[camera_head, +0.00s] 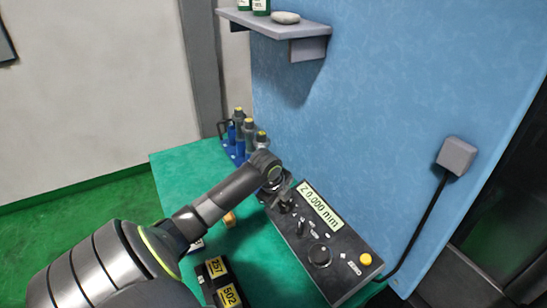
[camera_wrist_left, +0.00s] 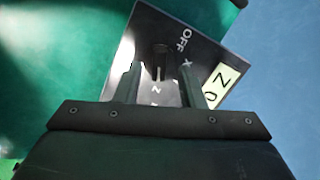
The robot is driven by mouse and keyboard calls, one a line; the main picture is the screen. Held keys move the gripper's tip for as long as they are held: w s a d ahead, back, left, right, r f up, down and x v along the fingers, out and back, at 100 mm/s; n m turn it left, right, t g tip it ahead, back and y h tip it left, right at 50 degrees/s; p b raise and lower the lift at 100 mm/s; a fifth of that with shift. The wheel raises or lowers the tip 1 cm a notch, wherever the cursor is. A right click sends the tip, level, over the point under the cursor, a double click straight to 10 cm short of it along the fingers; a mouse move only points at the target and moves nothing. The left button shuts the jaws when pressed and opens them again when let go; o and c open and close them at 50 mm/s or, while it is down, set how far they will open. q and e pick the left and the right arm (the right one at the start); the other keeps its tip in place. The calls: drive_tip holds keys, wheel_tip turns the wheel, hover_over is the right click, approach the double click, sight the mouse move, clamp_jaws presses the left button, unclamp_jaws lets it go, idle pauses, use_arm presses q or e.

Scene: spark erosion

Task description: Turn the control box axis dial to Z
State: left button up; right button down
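The control box (camera_head: 343,262) is a dark sloped panel on the green table, with a lit display (camera_head: 320,207) reading "Z 0.000 mm". In the left wrist view the axis dial (camera_wrist_left: 160,58) is a dark knob with OFF and X printed beside it and a Z below it. My left gripper (camera_head: 283,202) is over the upper left end of the box. In the left wrist view its two fingers (camera_wrist_left: 160,70) are apart on either side of the dial, with gaps visible, so it holds nothing. In the head view the arm hides the dial. My right gripper is not in view.
A round knob (camera_head: 319,256) and a yellow button (camera_head: 365,259) are on the box. Yellow-labelled blocks (camera_head: 217,268) lie at the front. A shelf (camera_head: 275,25) hangs on the blue wall (camera_head: 400,80).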

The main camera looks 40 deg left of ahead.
use_arm(q)
drive_tip(key=b+v, duration=0.1)
drive_tip(key=v, duration=1.4)
drive_tip(key=shift+s+r, duration=0.25)
drive_tip(key=shift+r, duration=0.1)
